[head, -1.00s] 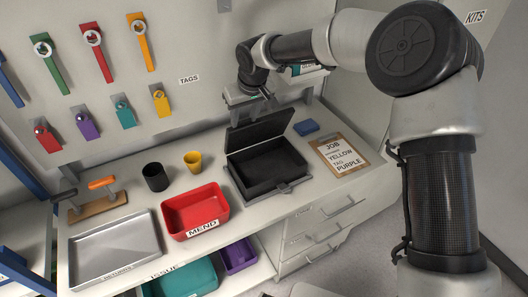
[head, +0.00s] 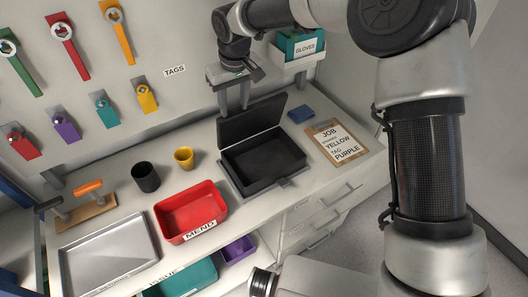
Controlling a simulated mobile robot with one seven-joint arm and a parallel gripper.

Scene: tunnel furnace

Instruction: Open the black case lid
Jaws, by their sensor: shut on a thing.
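The black case (head: 266,162) sits on the bench, its empty dark inside showing. Its lid (head: 252,119) stands raised, roughly upright, along the back edge. My gripper (head: 235,104) is at the lid's top edge, reaching it from above and behind, and is shut on the lid. The fingertips are small and partly hidden by the lid, so their exact hold is hard to see.
A red MEND bin (head: 191,212), a black cup (head: 146,177) and a yellow cup (head: 184,158) stand left of the case. A blue block (head: 300,114) and a job clipboard (head: 337,141) lie right. A metal tray (head: 108,256) is at front left.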

